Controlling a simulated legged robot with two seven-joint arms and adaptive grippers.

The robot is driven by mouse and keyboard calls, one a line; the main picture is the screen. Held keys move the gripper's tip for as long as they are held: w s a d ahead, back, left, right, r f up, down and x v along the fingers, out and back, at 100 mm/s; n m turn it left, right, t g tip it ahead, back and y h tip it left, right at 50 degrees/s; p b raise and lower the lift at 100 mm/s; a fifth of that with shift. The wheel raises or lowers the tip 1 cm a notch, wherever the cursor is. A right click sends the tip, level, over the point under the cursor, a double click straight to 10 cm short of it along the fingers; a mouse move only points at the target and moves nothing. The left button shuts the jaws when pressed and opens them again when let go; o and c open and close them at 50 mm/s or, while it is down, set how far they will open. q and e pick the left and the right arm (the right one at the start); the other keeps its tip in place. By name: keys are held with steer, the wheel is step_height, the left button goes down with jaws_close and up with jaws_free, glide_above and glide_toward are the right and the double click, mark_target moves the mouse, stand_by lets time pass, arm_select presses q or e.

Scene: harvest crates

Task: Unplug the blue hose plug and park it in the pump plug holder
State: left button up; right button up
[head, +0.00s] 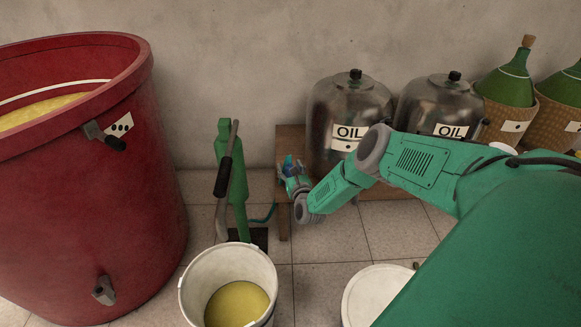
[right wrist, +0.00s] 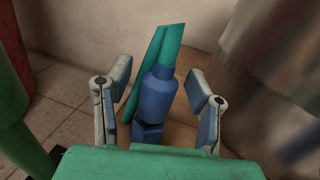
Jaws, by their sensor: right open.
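The blue hose plug (right wrist: 158,97) stands slightly tilted in the right wrist view, with a teal hose (right wrist: 168,45) at its upper end. A darker blue block-like part (right wrist: 147,133) shows below it; what it sits in is hidden by my gripper body. My right gripper (right wrist: 160,82) is open, with one finger on each side of the plug and gaps showing between. In the head view my right gripper (head: 293,168) is small, by the low wooden stand, and the plug is hard to tell from it. The green pump (head: 237,185) with its lever stands left of it. I cannot make out the plug holder. My left gripper is not in view.
A big red tub (head: 90,215) stands at the left. A white bucket (head: 190,295) with yellow content is in front of the pump. Two oil vessels (head: 325,105) stand on the wooden stand (head: 284,225) by the wall. Green demijohns (head: 508,85) are at the right.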

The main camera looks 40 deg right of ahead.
steer(key=v, duration=1.2)
steer(key=shift+w, duration=0.1)
